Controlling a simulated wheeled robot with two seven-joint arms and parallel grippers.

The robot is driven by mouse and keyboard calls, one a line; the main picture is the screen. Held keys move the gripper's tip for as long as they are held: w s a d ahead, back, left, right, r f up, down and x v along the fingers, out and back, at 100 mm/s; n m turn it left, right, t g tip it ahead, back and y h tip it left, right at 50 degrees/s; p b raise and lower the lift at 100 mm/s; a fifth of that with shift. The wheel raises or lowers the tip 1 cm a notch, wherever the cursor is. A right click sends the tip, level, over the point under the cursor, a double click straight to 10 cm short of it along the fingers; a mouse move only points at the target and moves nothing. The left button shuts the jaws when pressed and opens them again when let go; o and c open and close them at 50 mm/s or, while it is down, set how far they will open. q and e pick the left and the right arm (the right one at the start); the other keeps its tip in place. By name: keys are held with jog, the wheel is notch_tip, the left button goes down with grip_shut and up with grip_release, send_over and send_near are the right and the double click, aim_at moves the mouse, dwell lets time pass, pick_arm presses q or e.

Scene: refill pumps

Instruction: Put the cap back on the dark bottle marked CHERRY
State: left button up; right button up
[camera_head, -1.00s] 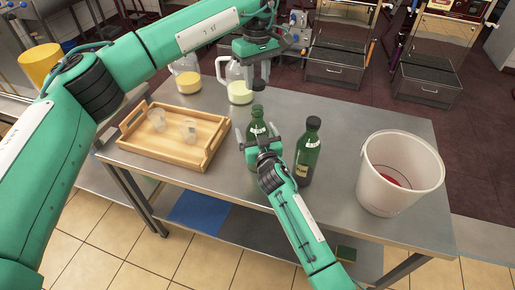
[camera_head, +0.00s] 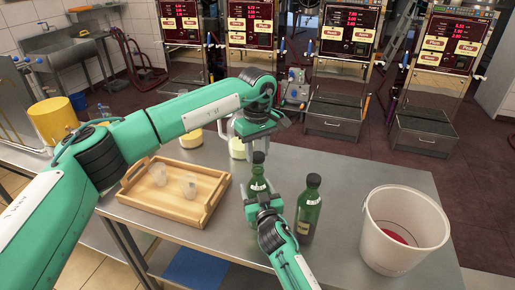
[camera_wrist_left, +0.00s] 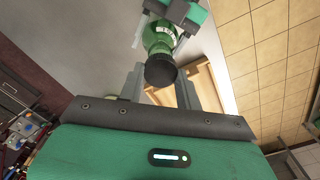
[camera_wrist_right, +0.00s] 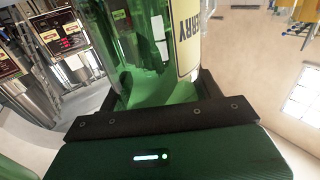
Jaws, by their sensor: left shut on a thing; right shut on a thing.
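The dark green CHERRY bottle (camera_head: 258,186) stands upright on the metal table, with my right gripper (camera_head: 263,204) shut around its body. My left gripper (camera_head: 262,142) is directly above the bottle. A black cap (camera_head: 258,157) is at the bottle's mouth. In the left wrist view the cap (camera_wrist_left: 160,73) is between the fingers, in line with the neck. I cannot tell whether it is fully seated.
A second green bottle (camera_head: 308,210) with a black cap stands close at right. A white bucket (camera_head: 402,245) is farther right. A wooden tray (camera_head: 180,207) with two clear cups is at left. Jugs (camera_head: 237,148) stand behind.

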dwell(0.5)
pick_arm(q)
jog(key=shift+f, duration=0.9)
jog(key=shift+f, duration=0.5)
jog(key=shift+f, duration=0.1)
pick_arm(e)
jog(key=c, duration=0.5)
pick_arm(q)
jog(key=m, duration=0.6)
jog(key=shift+d+m, duration=0.1)
jog(key=shift+m, duration=0.2)
jog(key=m, duration=0.6)
jog(key=shift+d+m, duration=0.1)
jog(key=shift+m, duration=0.2)
jog(key=o, duration=0.9)
jog(key=shift+o, duration=0.2)
